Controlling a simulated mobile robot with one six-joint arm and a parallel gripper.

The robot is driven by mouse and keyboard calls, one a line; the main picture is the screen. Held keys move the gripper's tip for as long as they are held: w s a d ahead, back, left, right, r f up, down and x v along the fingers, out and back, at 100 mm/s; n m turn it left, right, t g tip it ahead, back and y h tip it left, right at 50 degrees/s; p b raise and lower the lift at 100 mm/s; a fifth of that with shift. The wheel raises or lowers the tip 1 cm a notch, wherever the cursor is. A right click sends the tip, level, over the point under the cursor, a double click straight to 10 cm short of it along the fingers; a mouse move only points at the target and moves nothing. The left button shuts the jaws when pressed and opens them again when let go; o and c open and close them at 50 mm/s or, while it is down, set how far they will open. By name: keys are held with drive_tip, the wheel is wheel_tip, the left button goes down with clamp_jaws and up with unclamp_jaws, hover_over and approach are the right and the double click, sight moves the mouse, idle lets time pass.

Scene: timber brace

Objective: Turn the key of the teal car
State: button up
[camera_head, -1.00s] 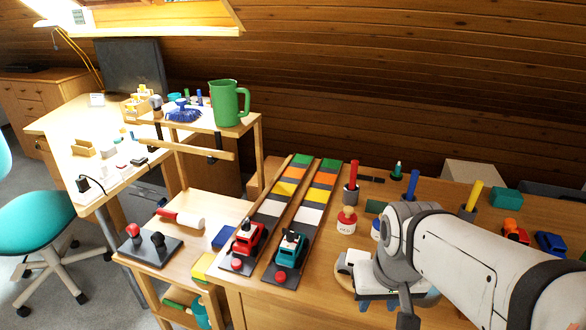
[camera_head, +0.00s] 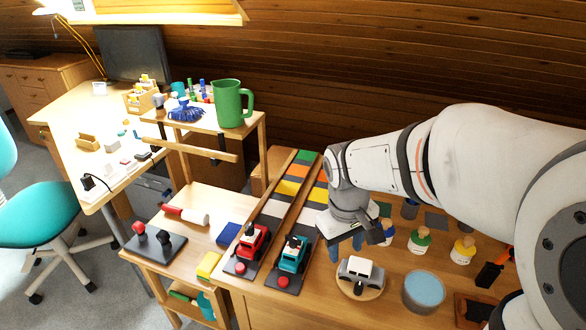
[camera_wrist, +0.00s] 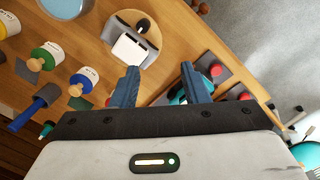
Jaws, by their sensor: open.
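The teal car (camera_head: 292,254) sits at the near end of the right striped track, with a dark part on its top. Its key is too small to make out for certain. In the wrist view the teal car (camera_wrist: 178,97) shows partly, behind my right-hand finger. My gripper (camera_head: 345,246) is to the right of the teal car in the head view, pointing down, apart from it. Its blue fingers are spread and empty in the wrist view (camera_wrist: 160,84).
A red car (camera_head: 251,242) stands on the left track beside it. A grey-white car (camera_head: 360,270) rests on a round wooden disc close to my gripper. Bottles and a blue-topped tub (camera_head: 423,291) stand on the right. A green jug (camera_head: 229,103) stands on the shelf behind.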

drive_tip(key=w+a+r+n+g+h+p, duration=0.1)
drive_tip(key=w+a+r+n+p, duration=0.1)
drive_tip(key=w+a+n+p, duration=0.4)
drive_tip(key=n+h+p, duration=0.2)
drive_tip(key=n+p, duration=0.2)
drive_tip(key=p, duration=0.1)
approach(292, 237)
wheel_tip(292, 237, down, 2)
drive_tip(key=shift+g, duration=0.3)
drive_tip(key=x, duration=0.7)
drive_tip(key=shift+w+d+f, duration=0.1)
drive_tip(key=shift+d+f, duration=0.15)
drive_tip(key=shift+d, duration=0.1)
drive_tip(key=shift+c, duration=0.3)
clamp_jaws()
drive_tip(key=shift+d, duration=0.1)
